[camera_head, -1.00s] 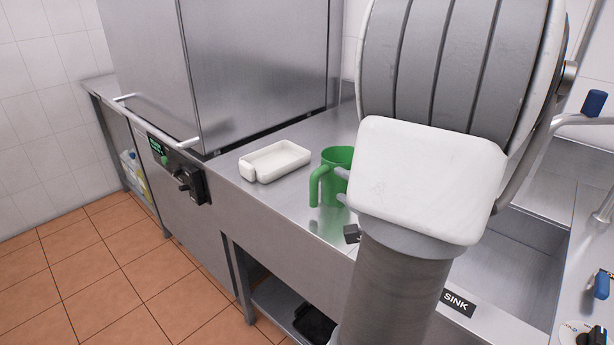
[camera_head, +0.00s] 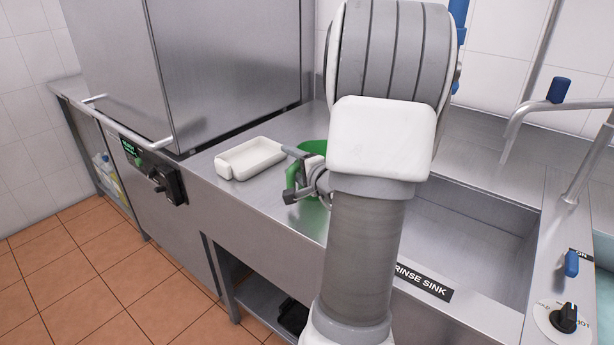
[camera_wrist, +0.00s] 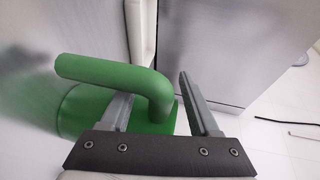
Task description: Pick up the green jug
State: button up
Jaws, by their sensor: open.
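The green jug (camera_head: 313,147) stands on the steel counter, partly hidden behind my gripper and arm. Its handle (camera_head: 291,174) faces the front left. My gripper (camera_head: 288,174) is open at the handle, with one finger above it and one below it in the head view. In the wrist view, the jug's handle (camera_wrist: 110,74) bends down between the two spread fingers of my gripper (camera_wrist: 156,86). The jug body shows below the handle, behind the left finger. Whether either finger touches the handle, I cannot tell.
A white rectangular tray (camera_head: 250,158) lies left of the jug, close to the upper finger. A steel box-shaped machine (camera_head: 230,70) stands behind it. The rinse sink (camera_head: 475,235) lies to the right. The counter's front edge runs below the jug.

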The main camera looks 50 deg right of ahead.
jog(key=shift+c, duration=0.4)
grip_shut()
jog(key=s+d+r+p, duration=0.2)
jog(key=s+d+r, duration=0.6)
jog(key=r, duration=0.3)
jog(key=shift+d, duration=0.2)
dwell(0.3)
